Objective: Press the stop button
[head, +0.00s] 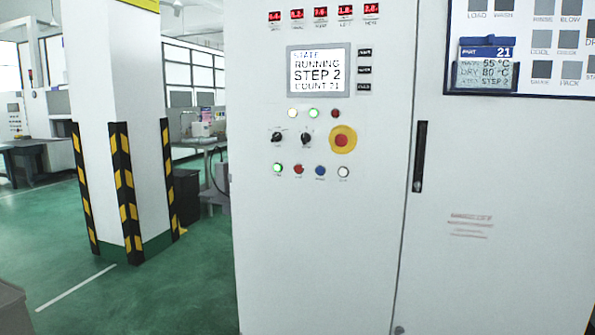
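A white control cabinet (320,250) stands in front of me. Its lower button row holds a lit green button (277,168), a red button (298,170), a blue button (320,171) and a white button (343,172). The labels under them are too small to read. A large red mushroom button (341,141) on a yellow disc sits above the row at the right. Two black rotary knobs sit to its left. The display (319,71) reads STATE RUNNING, STEP 2, COUNT 21. Neither of my grippers is in view.
A black vertical handle (420,157) is on the cabinet's right door. A board (522,45) with a part 21 card hangs at upper right. A white pillar (113,70) with black-yellow guards stands at left. Green floor (165,295) lies open between pillar and cabinet.

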